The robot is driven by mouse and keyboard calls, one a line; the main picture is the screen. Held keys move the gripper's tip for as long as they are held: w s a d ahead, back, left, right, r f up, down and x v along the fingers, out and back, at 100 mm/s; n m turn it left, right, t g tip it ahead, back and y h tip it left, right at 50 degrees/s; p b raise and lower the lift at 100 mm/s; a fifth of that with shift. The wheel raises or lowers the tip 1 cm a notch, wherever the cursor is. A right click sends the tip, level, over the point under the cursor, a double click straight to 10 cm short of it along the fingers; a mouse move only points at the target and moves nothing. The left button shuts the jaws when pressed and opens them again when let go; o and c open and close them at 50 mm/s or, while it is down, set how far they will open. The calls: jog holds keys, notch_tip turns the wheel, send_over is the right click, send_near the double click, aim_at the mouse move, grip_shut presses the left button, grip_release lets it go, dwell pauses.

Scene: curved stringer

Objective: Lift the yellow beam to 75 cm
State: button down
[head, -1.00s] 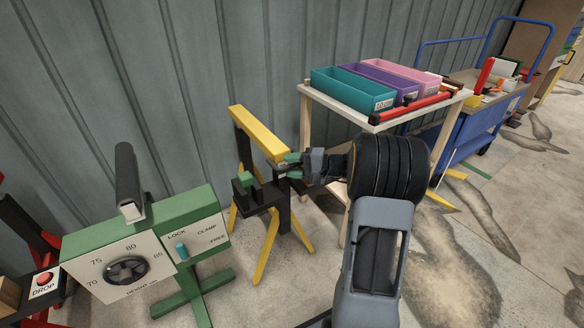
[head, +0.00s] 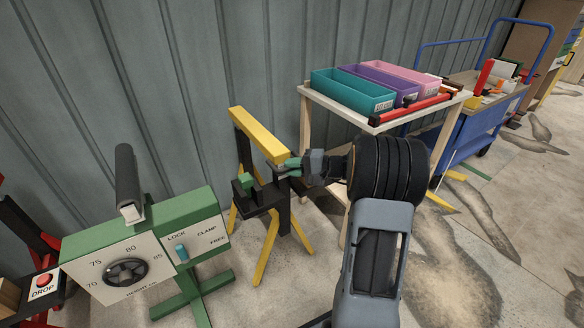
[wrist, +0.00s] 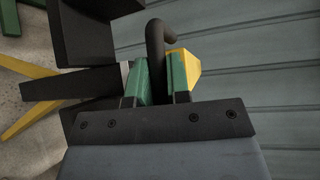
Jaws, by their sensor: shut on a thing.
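The yellow beam (head: 258,134) lies along the top of a stand with yellow legs (head: 267,250) and a dark post, close to the wall. My gripper (head: 287,168) is at the beam's near end, by the stand's upper part. In the wrist view its green-tipped fingers (wrist: 162,80) are shut on a black bent rod (wrist: 156,50), which stands up between them and hooks over at the top. A yellow end of the beam (wrist: 183,66) shows just beyond the right finger. My fingers hide part of the rod, and I cannot make it out in the head view.
A red DROP button (head: 43,280) is far left. A table (head: 375,125) with bins stands behind my arm. Open floor lies right.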

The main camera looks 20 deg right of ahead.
jog(key=shift+r, duration=0.1)
notch_tip(320, 180, up, 6)
jog(key=p, duration=0.3)
jog(key=shift+r+p, duration=0.25)
jog(key=shift+p, duration=0.1)
jog(key=shift+f, duration=0.1)
jog(key=c, duration=1.1)
grip_release()
jog(key=shift+f, duration=0.1)
jog(key=p+v, duration=0.2)
jog(key=v, duration=1.1)
jog(key=shift+s+d+p, duration=0.25)
jog(key=shift+d+p, duration=0.1)
jog(key=shift+p, duration=0.05)
